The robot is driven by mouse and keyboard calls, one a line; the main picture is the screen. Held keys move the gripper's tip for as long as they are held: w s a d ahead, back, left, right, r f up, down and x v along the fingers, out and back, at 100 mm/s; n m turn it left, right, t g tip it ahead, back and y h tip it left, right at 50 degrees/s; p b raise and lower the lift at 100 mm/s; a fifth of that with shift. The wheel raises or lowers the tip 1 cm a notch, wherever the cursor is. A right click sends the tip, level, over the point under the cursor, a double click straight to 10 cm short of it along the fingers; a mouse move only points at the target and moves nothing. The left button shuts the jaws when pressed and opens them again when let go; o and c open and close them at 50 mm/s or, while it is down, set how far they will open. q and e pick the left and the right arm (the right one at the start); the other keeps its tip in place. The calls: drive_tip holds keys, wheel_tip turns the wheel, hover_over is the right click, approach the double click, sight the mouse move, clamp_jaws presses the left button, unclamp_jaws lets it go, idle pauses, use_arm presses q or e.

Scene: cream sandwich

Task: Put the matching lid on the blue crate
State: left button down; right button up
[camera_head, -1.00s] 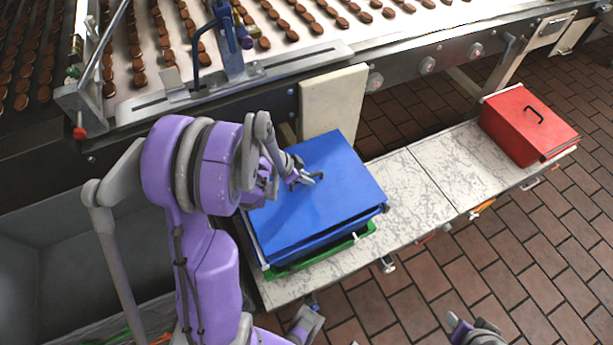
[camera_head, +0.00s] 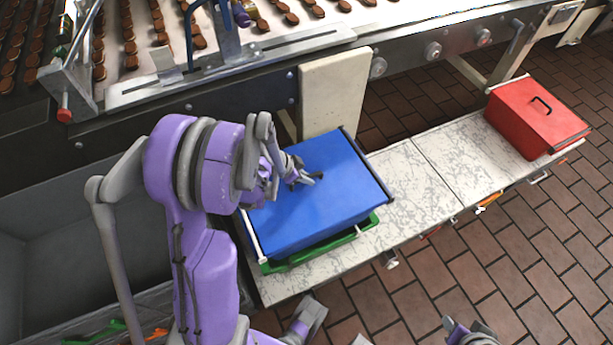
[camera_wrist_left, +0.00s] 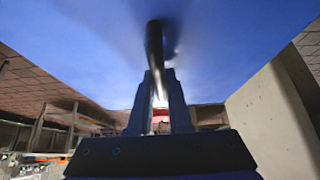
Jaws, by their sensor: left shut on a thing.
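The blue lid (camera_head: 325,170) is a flat blue panel with a dark handle (camera_head: 313,178). It lies over the blue crate (camera_head: 318,234) and looks lined up with it, between the crate's pale left rim and dark right rim. Whether it is fully seated I cannot tell. My left gripper (camera_head: 300,181) is shut on the lid's handle, from the left. The left wrist view shows the dark handle (camera_wrist_left: 155,50) between the fingers, against blue lid surface. My right gripper (camera_head: 467,332) is partly in view at the bottom edge, away from the crate; its fingers are not clear.
A green item (camera_head: 325,248) lies under the blue crate on the marble-topped counter (camera_head: 420,205). A red crate (camera_head: 530,120) with a lid and handle stands at the counter's right end. The counter between them is clear. A conveyor (camera_head: 240,60) with biscuits runs behind.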

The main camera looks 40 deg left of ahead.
idle(0.4)
use_arm(q)
drive_tip(key=c, duration=0.8)
unclamp_jaws()
drive_tip(key=shift+o, duration=0.2)
drive_tip(key=p+v, duration=0.2)
drive_tip(key=v, duration=0.8)
drive_tip(key=shift+s+r, duration=0.25)
drive_tip(key=shift+r, duration=0.1)
drive_tip(key=s+d+r+n+y+p, duration=0.1)
drive_tip(key=s+d+r+n+p, duration=0.1)
drive_tip(key=d+r, duration=0.5)
drive_tip(key=s+d+r+n+y+p, duration=0.2)
drive_tip(key=s+d+r+p, duration=0.3)
drive_tip(key=d, duration=0.5)
drive_tip(key=shift+s+r+n, duration=0.7)
drive_tip(key=shift+s+r, duration=0.05)
drive_tip(key=shift+r, duration=0.2)
